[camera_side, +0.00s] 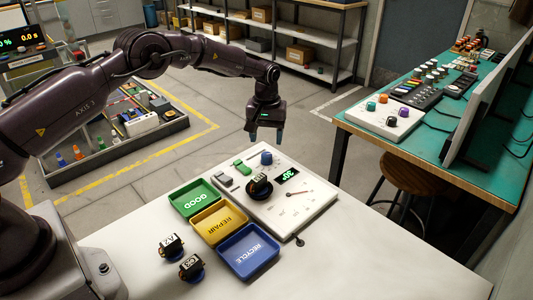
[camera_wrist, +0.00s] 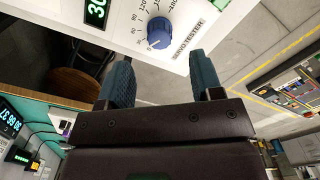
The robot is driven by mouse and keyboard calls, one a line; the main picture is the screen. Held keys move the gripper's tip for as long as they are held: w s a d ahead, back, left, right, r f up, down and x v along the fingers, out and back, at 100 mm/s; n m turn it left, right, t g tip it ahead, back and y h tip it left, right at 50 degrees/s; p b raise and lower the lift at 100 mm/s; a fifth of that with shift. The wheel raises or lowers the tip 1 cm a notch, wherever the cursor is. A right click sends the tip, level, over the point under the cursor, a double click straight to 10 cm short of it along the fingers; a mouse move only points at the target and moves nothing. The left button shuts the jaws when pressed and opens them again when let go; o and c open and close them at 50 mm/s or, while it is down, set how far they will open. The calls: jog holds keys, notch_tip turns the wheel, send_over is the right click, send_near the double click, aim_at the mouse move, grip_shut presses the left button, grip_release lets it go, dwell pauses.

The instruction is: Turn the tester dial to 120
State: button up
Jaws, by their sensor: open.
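The servo tester (camera_side: 300,212) is a white panel on the white table. Its blue dial (camera_side: 266,158) stands near its far edge, beside a dark display (camera_side: 287,176) reading 30 in green. In the wrist view the ribbed blue dial (camera_wrist: 160,33) sits inside a ring of printed numbers, 120 among them. My gripper (camera_side: 265,136) points down above the dial, apart from it. In the wrist view its two teal fingers (camera_wrist: 163,70) are spread wide with nothing between them. A servo (camera_side: 260,187) sits on the tester near the display.
Green (camera_side: 197,198), yellow (camera_side: 219,222) and blue (camera_side: 247,252) trays, marked GOOD, REPAIR and RECYCLE, stand along the tester's left side. Two servos, A2 (camera_side: 171,246) and B3 (camera_side: 191,268), stand on the table in front. The table's right front is clear.

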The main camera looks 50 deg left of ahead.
aim_at(267, 154)
notch_tip(267, 154, down, 6)
jog(key=shift+f, duration=0.1)
jog(key=shift+c, duration=0.4)
jog(key=c, duration=0.8)
jog(key=shift+c, duration=0.2)
